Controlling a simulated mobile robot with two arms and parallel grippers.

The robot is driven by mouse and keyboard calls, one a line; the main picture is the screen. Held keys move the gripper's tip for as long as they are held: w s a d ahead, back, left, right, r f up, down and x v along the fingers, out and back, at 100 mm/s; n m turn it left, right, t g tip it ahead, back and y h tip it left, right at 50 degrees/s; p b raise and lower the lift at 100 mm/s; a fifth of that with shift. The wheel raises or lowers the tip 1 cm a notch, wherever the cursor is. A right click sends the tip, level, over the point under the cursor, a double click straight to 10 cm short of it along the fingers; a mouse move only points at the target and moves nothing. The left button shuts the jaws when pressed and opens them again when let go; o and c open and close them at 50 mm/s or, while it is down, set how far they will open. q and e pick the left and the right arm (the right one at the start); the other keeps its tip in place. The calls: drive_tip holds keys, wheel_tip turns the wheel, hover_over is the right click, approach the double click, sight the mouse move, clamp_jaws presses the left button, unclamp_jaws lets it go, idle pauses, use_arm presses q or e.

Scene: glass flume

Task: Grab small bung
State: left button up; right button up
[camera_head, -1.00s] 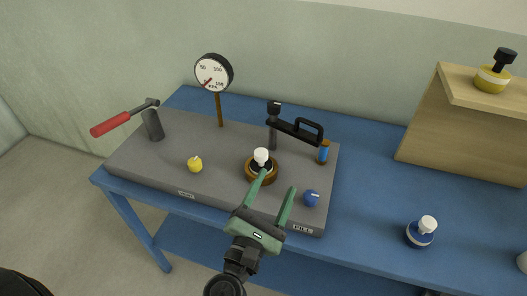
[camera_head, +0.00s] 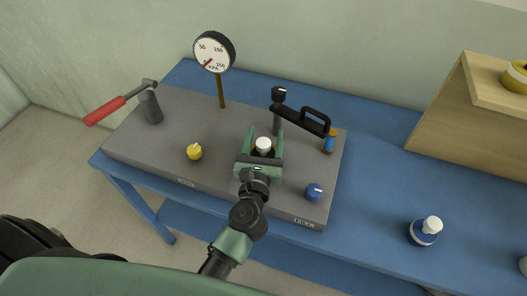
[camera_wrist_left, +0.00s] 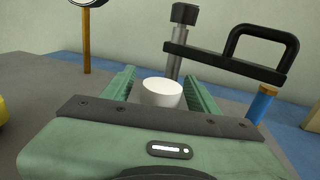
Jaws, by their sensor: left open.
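A bung with a white knob (camera_head: 264,144) and a dark body sits on the grey plate (camera_head: 215,115), where a brass ring showed around it earlier. My left gripper (camera_head: 265,134) is open, with one green finger on each side of this bung. In the left wrist view the white knob (camera_wrist_left: 162,92) stands between the two fingers, with no clear contact; the palm hides its lower part. A blue bung with a white knob (camera_head: 424,231) stands on the blue table at right. A yellow bung (camera_head: 516,78) sits on the wooden block. My right gripper is not in view.
A black-handled clamp (camera_head: 302,119) on a post stands just beyond the gripper, with a blue cylinder (camera_head: 329,140) at its right. A gauge (camera_head: 214,53), a red-handled lever (camera_head: 105,111), a yellow knob (camera_head: 194,152) and a blue knob (camera_head: 314,191) surround it.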

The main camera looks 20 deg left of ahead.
use_arm(q)
drive_tip(key=shift+w, duration=0.1)
drive_tip(key=c, duration=1.2)
clamp_jaws()
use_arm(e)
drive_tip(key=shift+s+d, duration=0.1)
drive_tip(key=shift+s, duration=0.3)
use_arm(q)
drive_tip(key=shift+r, duration=0.15)
